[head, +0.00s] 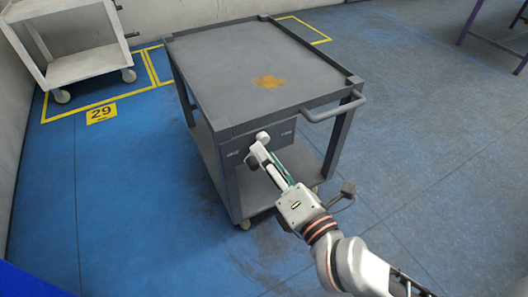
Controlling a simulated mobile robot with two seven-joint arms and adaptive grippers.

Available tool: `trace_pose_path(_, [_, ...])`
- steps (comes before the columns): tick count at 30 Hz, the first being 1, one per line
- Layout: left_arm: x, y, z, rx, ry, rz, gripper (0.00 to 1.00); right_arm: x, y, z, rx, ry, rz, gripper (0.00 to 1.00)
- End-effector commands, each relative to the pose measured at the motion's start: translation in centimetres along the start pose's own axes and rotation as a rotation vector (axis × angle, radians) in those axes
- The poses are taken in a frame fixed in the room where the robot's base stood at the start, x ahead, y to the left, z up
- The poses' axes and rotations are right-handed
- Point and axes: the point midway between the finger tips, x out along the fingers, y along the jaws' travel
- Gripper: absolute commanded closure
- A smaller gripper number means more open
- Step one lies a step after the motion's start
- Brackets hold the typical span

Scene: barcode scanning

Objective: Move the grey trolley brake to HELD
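The grey trolley (225,90) stands in the middle of the head view, with a flat top and a handle (335,107) at its right corner. A dark brake panel (281,141) is on its near side, with small pale labels at the left and right that are too small to read. A pale rounded knob (262,137) shows at the panel's middle. My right gripper (257,157) is right at the panel, just below the knob; I cannot tell whether it touches it. Its fingers overlap, so their opening is unclear. My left gripper is out of view.
A white trolley (85,66) stands at the upper left on a yellow-marked bay with a yellow sign 29 (101,113). A purple frame (490,38) is at the upper right. Blue floor around the grey trolley is clear. A lower shelf (300,163) sits below the panel.

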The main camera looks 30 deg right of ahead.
Motion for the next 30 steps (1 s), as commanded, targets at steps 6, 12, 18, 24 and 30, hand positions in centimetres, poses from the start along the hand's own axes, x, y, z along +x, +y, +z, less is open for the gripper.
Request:
trace_pose_path(6, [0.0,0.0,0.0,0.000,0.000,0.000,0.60,-0.9,0.0,0.0,-0.001,0.000,-0.001,0.66])
trace_pose_path(12, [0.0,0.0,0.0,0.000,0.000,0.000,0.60,-1.0,0.0,0.0,-0.001,0.000,0.000,0.66])
trace_pose_path(18, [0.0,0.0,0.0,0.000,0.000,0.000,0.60,-1.0,0.0,0.0,-0.001,0.000,-0.001,0.66])
trace_pose_path(24, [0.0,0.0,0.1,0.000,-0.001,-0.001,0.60,-1.0,0.0,0.0,-0.001,0.000,-0.001,0.66])
trace_pose_path(30, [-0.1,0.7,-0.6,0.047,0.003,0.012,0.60,-0.1,3.9,2.4,-0.003,-0.032,0.052,0.66])
